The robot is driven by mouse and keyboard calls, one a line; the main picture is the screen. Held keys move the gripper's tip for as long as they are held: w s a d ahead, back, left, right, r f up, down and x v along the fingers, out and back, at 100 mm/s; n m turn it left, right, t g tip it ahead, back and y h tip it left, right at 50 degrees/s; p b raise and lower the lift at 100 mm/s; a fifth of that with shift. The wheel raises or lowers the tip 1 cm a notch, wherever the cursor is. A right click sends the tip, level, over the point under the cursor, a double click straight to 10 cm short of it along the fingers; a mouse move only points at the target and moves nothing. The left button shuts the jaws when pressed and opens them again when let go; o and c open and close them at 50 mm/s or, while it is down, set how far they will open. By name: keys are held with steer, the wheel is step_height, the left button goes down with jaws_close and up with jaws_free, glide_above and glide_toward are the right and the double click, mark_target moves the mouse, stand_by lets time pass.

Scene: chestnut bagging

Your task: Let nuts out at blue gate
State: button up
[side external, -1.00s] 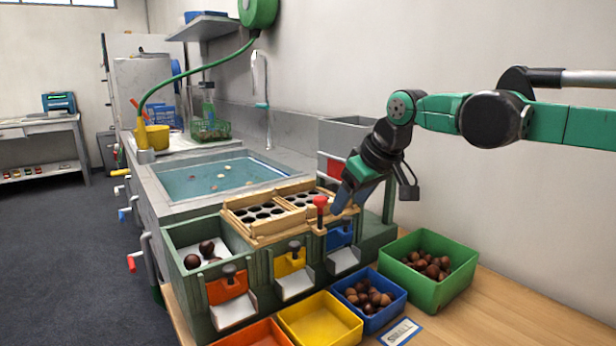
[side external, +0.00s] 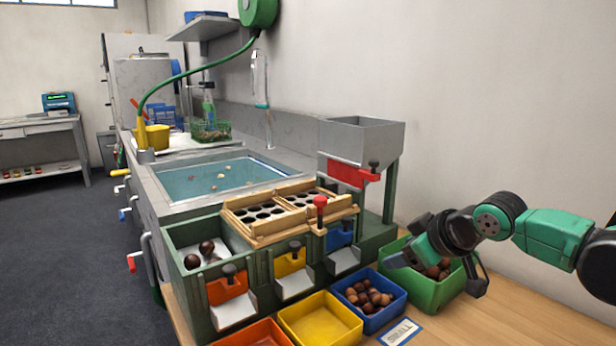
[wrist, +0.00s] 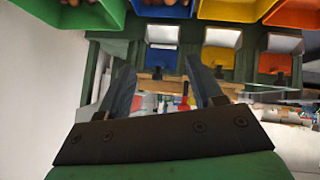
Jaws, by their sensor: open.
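The blue gate (side external: 339,238) has a dark knob and sits over a pale chute (side external: 343,260) at the right end of the green sorter (side external: 268,268). No nuts show on that chute. A blue bin (side external: 387,318) holding several brown nuts stands below it.
Yellow (side external: 320,318) and orange (side external: 262,333) gates' bins stand left of the blue bin. A red knob (side external: 320,203) rises beside the wooden hole tray (side external: 262,227). A metal hopper with a red slide (side external: 348,173) stands behind. Two nuts lie in the left compartment.

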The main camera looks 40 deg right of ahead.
steer(key=w+d+r+n+t+h, duration=0.3)
steer(key=d+r+n+t, duration=0.85)
steer(key=r+n, duration=0.7)
steer(key=n+g+y, duration=0.6)
steer(key=n+y, duration=0.2)
steer(key=n, duration=1)
glide_toward(378, 162)
steer(key=shift+t, duration=0.25)
steer(key=x, duration=0.8)
steer(key=shift+f, duration=0.25)
steer(key=r+v, duration=0.3)
steer(key=v, duration=1.4)
steer(key=shift+a+r, duration=0.25)
steer(key=shift+s, duration=0.1)
